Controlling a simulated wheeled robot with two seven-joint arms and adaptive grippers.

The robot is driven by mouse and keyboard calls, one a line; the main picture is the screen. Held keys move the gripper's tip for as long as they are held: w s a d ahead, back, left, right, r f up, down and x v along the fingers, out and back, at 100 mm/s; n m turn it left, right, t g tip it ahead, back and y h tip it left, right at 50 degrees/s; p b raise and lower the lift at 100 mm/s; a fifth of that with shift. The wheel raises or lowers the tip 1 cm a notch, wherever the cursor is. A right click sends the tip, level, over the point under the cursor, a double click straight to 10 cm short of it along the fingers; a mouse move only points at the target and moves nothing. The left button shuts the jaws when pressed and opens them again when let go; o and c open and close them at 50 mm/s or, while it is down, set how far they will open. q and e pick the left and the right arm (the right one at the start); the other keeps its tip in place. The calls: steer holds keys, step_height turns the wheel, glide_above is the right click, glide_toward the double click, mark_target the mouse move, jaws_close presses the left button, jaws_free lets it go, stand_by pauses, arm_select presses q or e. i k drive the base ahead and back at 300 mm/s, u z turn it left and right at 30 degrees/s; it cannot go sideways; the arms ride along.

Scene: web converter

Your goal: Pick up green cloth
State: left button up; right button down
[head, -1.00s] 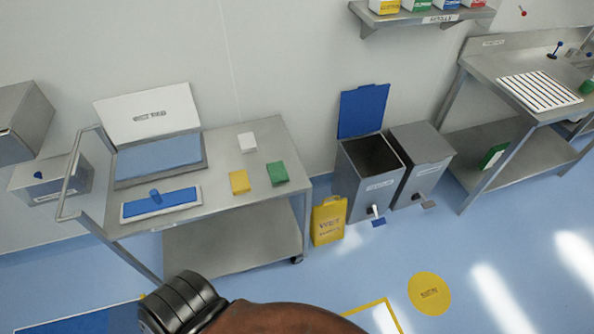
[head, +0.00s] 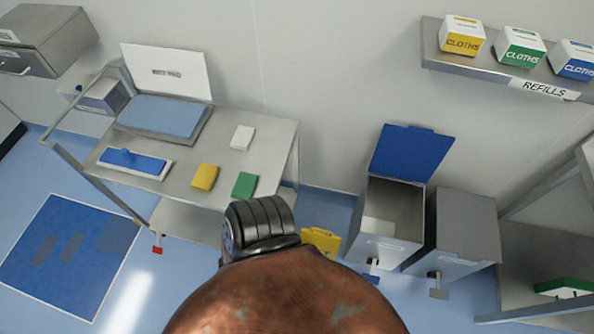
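The green cloth (head: 245,185) lies folded near the front right edge of the steel trolley top (head: 268,135). A yellow cloth (head: 205,176) lies to its left and a white cloth (head: 242,137) behind it. A black ribbed part of my own body with a brown rounded piece rises from the bottom middle of the head view, just below the green cloth in the picture. Neither of my grippers shows in the head view.
The trolley also holds a blue mop pad (head: 134,162) and a tray of blue liquid (head: 160,115). A yellow floor sign (head: 321,240) and an open bin with a blue lid (head: 411,152) stand right of it. A shelf (head: 480,70) carries cloth boxes.

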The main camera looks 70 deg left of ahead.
mark_target(246, 183)
steer(key=i, duration=0.85)
steer(key=u, duration=2.75)
